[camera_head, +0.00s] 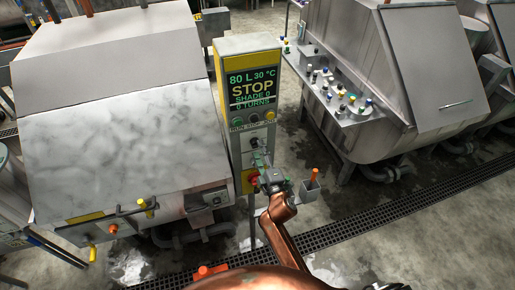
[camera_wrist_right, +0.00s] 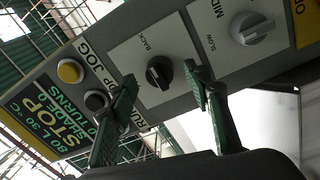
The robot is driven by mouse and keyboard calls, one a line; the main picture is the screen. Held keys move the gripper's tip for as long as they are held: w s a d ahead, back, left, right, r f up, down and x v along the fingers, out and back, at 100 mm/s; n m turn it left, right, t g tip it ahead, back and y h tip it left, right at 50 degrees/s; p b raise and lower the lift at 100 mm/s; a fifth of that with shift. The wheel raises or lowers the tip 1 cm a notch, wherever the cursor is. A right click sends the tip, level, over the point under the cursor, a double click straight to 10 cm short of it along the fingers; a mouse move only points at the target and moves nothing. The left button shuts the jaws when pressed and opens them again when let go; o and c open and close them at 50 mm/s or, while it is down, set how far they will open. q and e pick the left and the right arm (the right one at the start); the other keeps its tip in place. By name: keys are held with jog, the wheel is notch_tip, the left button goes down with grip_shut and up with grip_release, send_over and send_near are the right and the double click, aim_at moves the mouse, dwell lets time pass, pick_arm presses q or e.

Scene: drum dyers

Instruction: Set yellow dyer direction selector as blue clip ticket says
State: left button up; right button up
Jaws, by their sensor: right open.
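The control panel (camera_head: 240,165) with a yellow top stands at the right side of a dyer. Its display (camera_head: 252,88) reads 80 L, 30 °C, STOP, SHADE 0, 0 TURNS. In the right wrist view, the black direction selector (camera_wrist_right: 159,72) has the word BACK printed beside it; its other label is hidden. My right gripper (camera_head: 262,165) is at the panel's lower front. In its wrist view the open fingers (camera_wrist_right: 160,78) stand on either side of the black knob; contact cannot be told. I cannot make out a blue clip ticket. My left gripper is out of view.
A grey speed knob (camera_wrist_right: 252,28), marked SLOW and MID, is close beside the right finger. A yellow button (camera_wrist_right: 70,71) sits by the display. Another dyer (camera_head: 440,70) with a shelf of small coloured items (camera_head: 345,108) stands right. A floor grating (camera_head: 350,225) runs in front.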

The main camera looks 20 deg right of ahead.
jog(key=s, duration=0.9)
jog(key=shift+s+d+f, duration=0.15)
jog(key=shift+s+f, duration=0.05)
jog(key=shift+s, duration=0.1)
jog(key=shift+f, duration=0.1)
